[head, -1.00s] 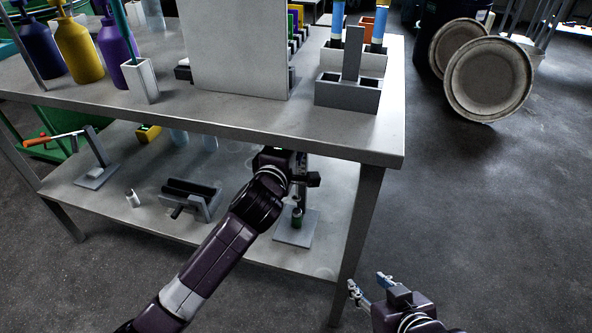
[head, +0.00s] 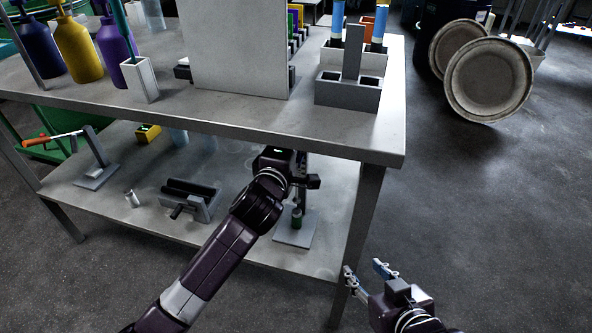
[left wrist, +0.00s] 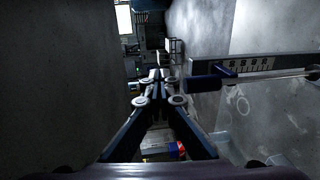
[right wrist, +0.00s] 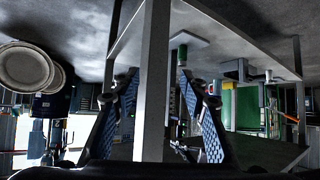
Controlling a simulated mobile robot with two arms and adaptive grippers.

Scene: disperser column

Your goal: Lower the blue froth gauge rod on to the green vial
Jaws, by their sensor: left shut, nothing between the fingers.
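The green vial (head: 297,218) stands upright on a grey base plate (head: 292,236) on the lower shelf. It also shows in the right wrist view (right wrist: 182,54), where the scene is upside down. In the left wrist view a dark blue cylinder (left wrist: 205,82) with a thin pale rod, apparently the froth gauge rod, lies beside a marked scale bar (left wrist: 250,66). My left gripper (left wrist: 160,76) is shut and empty, to the left of the cylinder. In the head view its fingertips are hidden below the tabletop. My right gripper (head: 365,268) is open and empty, outside the table's front right leg.
The tabletop (head: 345,135) overhangs the lower shelf. The table leg (head: 360,225) stands between my right gripper and the vial. A grey holder (head: 200,203), a small white cylinder (head: 132,198) and a stand with an orange handle (head: 98,170) are left on the shelf.

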